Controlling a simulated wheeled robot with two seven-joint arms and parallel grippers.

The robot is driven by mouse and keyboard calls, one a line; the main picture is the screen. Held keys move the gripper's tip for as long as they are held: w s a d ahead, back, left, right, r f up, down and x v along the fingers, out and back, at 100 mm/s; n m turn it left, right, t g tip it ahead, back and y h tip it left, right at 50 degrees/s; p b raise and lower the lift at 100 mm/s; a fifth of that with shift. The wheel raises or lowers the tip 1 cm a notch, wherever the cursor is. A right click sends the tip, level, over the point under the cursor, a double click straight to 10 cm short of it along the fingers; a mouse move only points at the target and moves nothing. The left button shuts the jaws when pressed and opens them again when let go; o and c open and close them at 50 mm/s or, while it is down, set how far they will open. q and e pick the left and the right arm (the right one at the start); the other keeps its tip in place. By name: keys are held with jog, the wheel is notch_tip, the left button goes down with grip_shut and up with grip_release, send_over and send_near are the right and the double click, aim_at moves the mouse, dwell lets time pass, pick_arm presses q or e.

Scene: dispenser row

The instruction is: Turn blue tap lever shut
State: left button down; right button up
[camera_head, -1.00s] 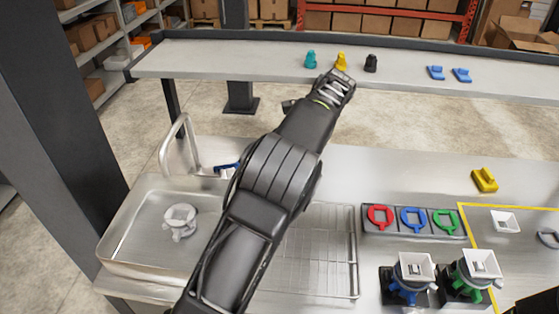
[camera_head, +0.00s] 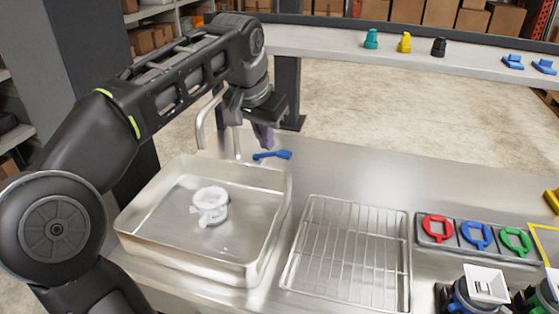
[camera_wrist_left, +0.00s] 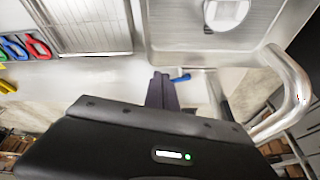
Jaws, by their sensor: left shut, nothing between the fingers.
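The blue tap lever (camera_head: 272,155) sticks out to the right near the tap, behind the metal sink (camera_head: 155,225). It also shows in the left wrist view (camera_wrist_left: 181,78). The curved metal tap spout (camera_head: 203,122) stands at the back of the sink, partly hidden behind my left arm. My left gripper (camera_head: 266,142) is shut and empty, pointing down just above and behind the lever. In the left wrist view its fingertips (camera_wrist_left: 160,78) are beside the lever's end. I cannot tell whether they touch it. My right gripper is not in view.
A white part (camera_head: 210,203) with a ring lies in the sink. A wire rack (camera_head: 350,255) is right of it, then a holder with red, blue and green rings (camera_head: 476,235). A raised shelf (camera_head: 340,58) at the back holds small coloured pieces. The counter behind the rack is clear.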

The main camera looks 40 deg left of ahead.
aim_at(271, 156)
pick_arm(q)
jog(key=shift+a+n, duration=0.15)
jog(key=shift+n, duration=0.65)
jog(key=w+a+f+p, duration=0.1)
jog(key=w+f, duration=0.6)
jog(key=f, duration=0.2)
jog(key=shift+w+a, duration=0.3)
jog(key=shift+a, duration=0.1)
